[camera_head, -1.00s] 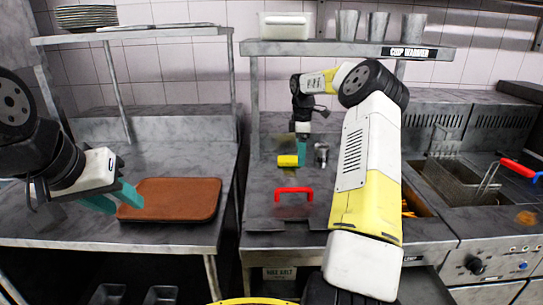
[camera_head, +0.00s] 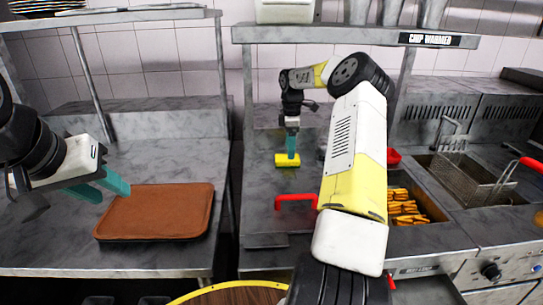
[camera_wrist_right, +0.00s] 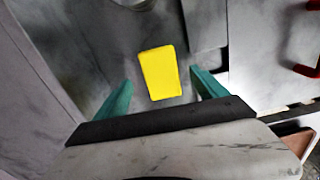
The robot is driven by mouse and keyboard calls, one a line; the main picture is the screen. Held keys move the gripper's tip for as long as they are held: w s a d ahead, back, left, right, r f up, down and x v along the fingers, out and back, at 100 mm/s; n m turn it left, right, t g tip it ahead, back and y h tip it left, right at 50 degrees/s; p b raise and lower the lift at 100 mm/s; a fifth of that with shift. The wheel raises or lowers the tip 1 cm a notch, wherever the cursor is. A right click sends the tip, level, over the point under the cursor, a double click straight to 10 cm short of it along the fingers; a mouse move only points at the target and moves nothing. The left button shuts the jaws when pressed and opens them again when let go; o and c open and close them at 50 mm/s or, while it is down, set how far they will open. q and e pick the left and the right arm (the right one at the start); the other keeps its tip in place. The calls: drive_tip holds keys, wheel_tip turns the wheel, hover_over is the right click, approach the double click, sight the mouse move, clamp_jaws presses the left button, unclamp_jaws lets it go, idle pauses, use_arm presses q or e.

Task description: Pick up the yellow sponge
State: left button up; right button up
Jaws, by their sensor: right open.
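The yellow sponge (camera_head: 287,160) lies on the grey marble-look counter in the middle of the head view. In the right wrist view the sponge (camera_wrist_right: 159,72) sits between and just beyond the two teal fingertips. My right gripper (camera_head: 291,147) reaches down just over the sponge, and its fingers (camera_wrist_right: 159,95) are spread wide with nothing held. Whether a finger touches the sponge I cannot tell. My left gripper (camera_head: 108,188) is at the left, its two teal fingers apart and empty, near the brown tray.
A brown tray (camera_head: 155,212) lies on the left counter. A red handle (camera_head: 296,198) stands in front of the sponge. Chips (camera_head: 404,208) and a fryer basket (camera_head: 470,178) are at the right. A shelf (camera_head: 330,36) runs above the sponge.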

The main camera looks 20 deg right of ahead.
sight(287, 161)
wheel_tip(287, 161, down, 5)
drive_tip(key=shift+f, duration=0.1)
drive_tip(key=c, duration=1.4)
